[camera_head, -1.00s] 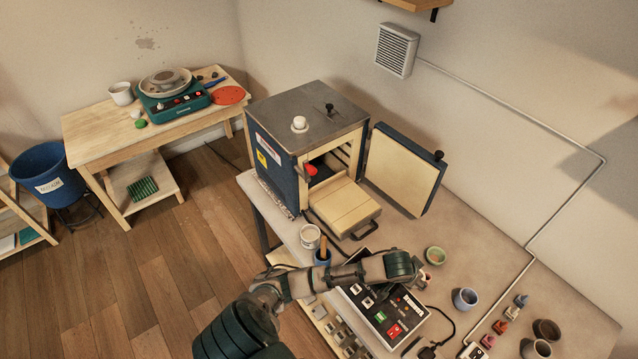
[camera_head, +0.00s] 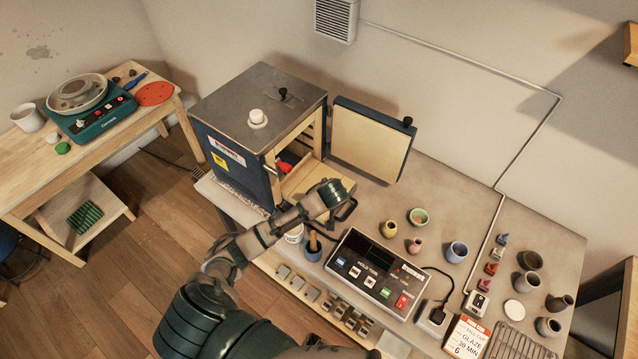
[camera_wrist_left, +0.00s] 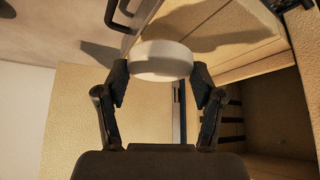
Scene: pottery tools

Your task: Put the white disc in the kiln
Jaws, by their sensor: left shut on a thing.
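The white disc (camera_wrist_left: 160,58), thick and round, sits between the fingertips of my left gripper (camera_wrist_left: 160,82) in the left wrist view. The gripper is shut on it. In the head view my left wrist (camera_head: 325,198) is over the pulled-out cream slab at the front of the kiln (camera_head: 225,160); the fingers and disc are hidden there. The kiln is a blue box with a grey top, and its front is open. Its dark, slatted inside (camera_wrist_left: 285,115) shows at the right of the left wrist view. My right gripper is not in view.
The kiln door (camera_head: 370,140) stands open to the right. A red object (camera_head: 285,165) is at the kiln's opening. A control box (camera_head: 378,272), small pots and a flat pale round piece (camera_head: 513,309) are on the table. Bare tabletop lies behind the pots.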

